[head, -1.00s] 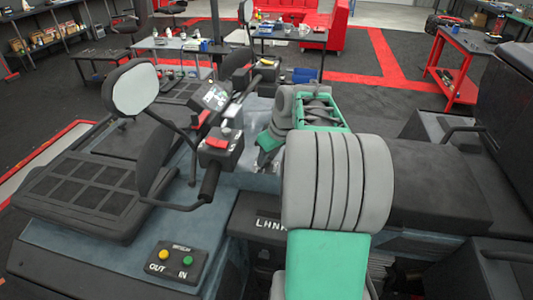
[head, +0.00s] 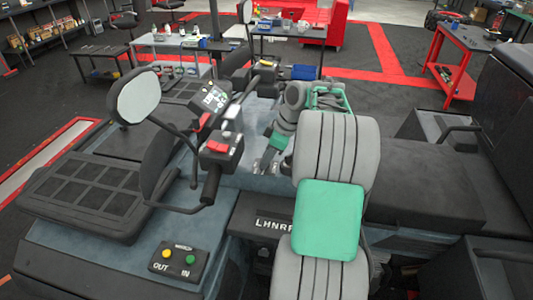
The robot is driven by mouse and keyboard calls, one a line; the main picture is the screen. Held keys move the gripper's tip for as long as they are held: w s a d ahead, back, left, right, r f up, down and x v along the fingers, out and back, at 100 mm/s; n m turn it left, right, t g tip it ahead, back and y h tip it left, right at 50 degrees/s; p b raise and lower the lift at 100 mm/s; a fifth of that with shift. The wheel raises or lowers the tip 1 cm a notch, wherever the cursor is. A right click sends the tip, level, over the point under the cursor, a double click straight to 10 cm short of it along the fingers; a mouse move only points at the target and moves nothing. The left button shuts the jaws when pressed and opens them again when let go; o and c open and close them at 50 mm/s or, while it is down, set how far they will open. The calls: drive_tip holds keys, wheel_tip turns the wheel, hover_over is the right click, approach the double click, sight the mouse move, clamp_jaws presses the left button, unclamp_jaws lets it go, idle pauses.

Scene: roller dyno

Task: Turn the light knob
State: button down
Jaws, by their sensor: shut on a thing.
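My gripper (head: 264,167) points down at the grey-blue bodywork (head: 243,185) of the vehicle, right of the black handlebar control box (head: 222,150) with its red switch. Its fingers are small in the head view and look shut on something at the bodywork. The light knob cannot be made out clearly; the fingers cover that spot. My green and grey arm hides the bodywork to the right.
The handlebar grip (head: 211,184) and the mirror (head: 133,97) stand left of my gripper. A display (head: 213,98) sits beyond the control box. The black seat (head: 425,185) is to the right.

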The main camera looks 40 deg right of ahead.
idle(0.4)
drive_tip(key=c, duration=1.1)
unclamp_jaws()
drive_tip(key=p+v, duration=0.1)
drive_tip(key=v, duration=0.7)
drive_tip(key=shift+p, duration=0.3)
